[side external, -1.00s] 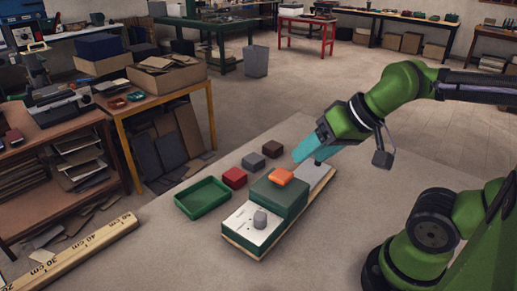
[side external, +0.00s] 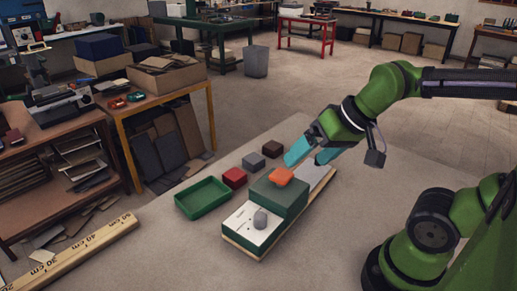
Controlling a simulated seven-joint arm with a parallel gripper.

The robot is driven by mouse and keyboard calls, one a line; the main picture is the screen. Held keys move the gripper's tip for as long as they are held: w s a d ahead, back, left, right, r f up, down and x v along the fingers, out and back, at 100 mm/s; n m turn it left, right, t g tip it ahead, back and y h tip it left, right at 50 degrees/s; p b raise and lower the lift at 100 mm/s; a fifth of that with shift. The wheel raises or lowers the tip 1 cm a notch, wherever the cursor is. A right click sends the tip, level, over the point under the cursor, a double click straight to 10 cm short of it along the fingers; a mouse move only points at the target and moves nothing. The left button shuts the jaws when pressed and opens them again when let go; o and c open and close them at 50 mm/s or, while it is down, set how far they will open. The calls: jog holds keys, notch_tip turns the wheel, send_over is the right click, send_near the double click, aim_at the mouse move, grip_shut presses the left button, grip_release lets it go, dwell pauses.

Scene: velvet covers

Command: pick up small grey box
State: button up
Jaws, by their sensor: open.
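The small grey box (side external: 253,162) lies on the pale work surface, between a red box (side external: 233,177) and a dark brown box (side external: 273,149) in a slanting row. My gripper (side external: 303,163) has two teal fingers, spread apart and empty. It hangs to the right of the grey box, close above an orange piece (side external: 281,175) on a green block (side external: 276,200). Whether a finger touches the orange piece cannot be told. The grey box is fully in view, clear of my fingers.
The green block sits on a board (side external: 240,226) with a grey rounded knob (side external: 260,220) on its white front part. An open green tray (side external: 203,198) lies left of the boxes. A large ruler (side external: 75,247) is at the lower left. The surface right of the board is clear.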

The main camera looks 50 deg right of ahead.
jog(key=w+d+g, duration=0.2)
jog(key=w+d, duration=0.1)
jog(key=w, duration=0.4)
jog(key=w+d+g, duration=0.1)
jog(key=w+d, duration=0.2)
jog(key=w, duration=0.4)
jog(key=n+g+h, duration=0.2)
jog(key=g, duration=0.1)
send_over(254, 158)
notch_tip(254, 158, down, 8)
notch_tip(254, 158, up, 2)
jog(key=n, duration=0.1)
jog(key=shift+g, duration=0.3)
notch_tip(254, 158, down, 17)
jog(key=shift+w+r, duration=0.1)
